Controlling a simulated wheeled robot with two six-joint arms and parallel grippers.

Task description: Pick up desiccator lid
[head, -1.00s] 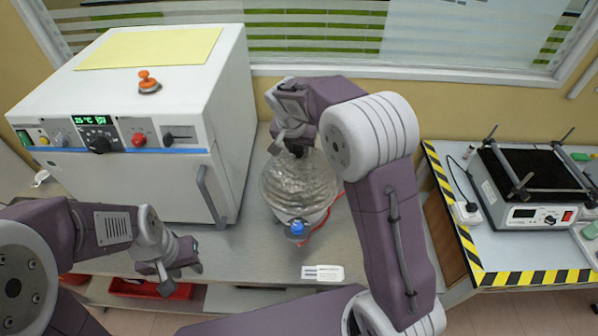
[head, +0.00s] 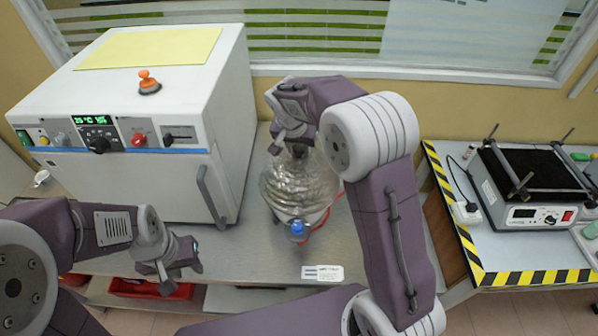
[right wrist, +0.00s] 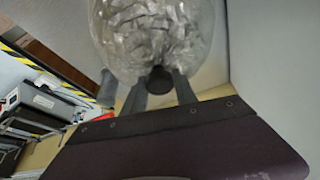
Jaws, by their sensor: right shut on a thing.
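The glass desiccator with its clear domed lid (head: 296,184) stands on the steel bench between the oven and the right-hand table. A blue knob (head: 298,228) is on its near side. My right gripper (head: 299,148) reaches down over the lid from above. In the right wrist view, the right gripper's fingers (right wrist: 160,90) are shut on the dark knob of the glass lid (right wrist: 155,30). Whether the lid is clear of the base is hidden. My left gripper (head: 180,272) is at the lower left, away from the desiccator; its fingertips are too small to read.
A white oven (head: 130,120) with a grey door handle fills the left of the bench. A shaker (head: 535,185) stands on a table with yellow-black edge tape at right. A white label card (head: 323,272) lies near the bench front. A red tray (head: 150,289) is below.

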